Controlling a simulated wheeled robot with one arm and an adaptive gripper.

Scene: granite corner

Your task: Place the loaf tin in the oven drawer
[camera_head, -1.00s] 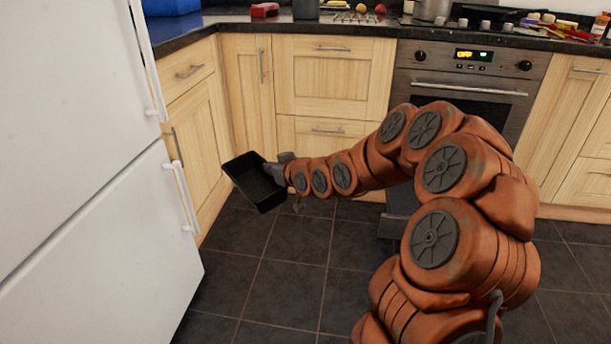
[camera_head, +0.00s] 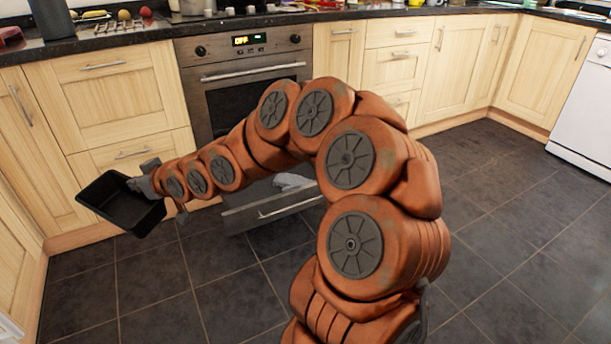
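The loaf tin (camera_head: 122,206) is a black rectangular tin at the left, held up off the floor and tilted, with its open side showing. My gripper (camera_head: 146,182) is at the tin's right side and appears closed on its rim; the fingertips are small and partly hidden. The oven (camera_head: 245,75) stands behind my arm with its door shut. Below it the oven drawer (camera_head: 272,211) is pulled out, its front panel and handle showing. A pale greyish item (camera_head: 291,181) lies in the drawer. My arm hides part of the oven and drawer.
The dark countertop (camera_head: 140,36) above holds several items, including a dark container (camera_head: 52,18). Wooden cabinets flank the oven. A white appliance (camera_head: 586,100) stands at the far right. The tiled floor (camera_head: 500,250) is clear at the right and in front.

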